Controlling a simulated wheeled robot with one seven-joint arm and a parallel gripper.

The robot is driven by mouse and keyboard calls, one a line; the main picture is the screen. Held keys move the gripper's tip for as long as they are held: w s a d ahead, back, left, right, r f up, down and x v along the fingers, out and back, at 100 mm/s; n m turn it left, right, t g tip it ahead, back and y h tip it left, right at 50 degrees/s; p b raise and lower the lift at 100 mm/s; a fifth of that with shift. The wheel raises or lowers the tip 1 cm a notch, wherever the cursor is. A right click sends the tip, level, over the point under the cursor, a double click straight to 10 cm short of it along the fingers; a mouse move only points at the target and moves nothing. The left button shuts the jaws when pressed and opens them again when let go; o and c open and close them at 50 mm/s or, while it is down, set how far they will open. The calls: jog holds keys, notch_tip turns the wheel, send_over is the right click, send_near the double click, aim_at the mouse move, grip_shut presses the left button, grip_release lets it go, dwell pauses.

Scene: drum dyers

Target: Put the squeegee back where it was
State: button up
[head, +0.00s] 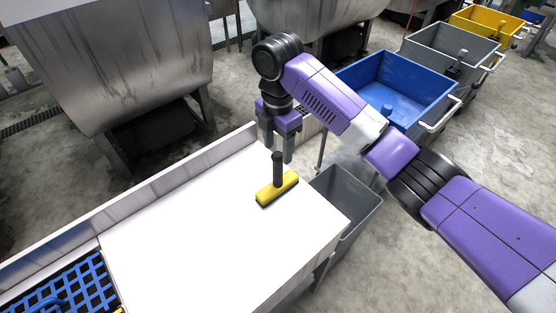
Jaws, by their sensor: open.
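The squeegee (277,188) has a yellow head and a dark upright handle. It stands on the white worktop (200,235) near its far right corner, head down. My gripper (279,145) points down just above the handle's top, its two grey fingers apart. It looks open and empty. From this single view I cannot tell whether the handle's tip lies between the fingers or just in front of them.
A grey bin (347,196) stands beside the worktop's right end. A blue cart (395,85), a grey cart (452,50) and a yellow cart (490,22) line up behind my arm. A blue grid crate (65,285) lies at lower left. The worktop's middle is clear.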

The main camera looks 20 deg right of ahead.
notch_tip(320, 180, up, 6)
jog(key=shift+f, duration=0.1)
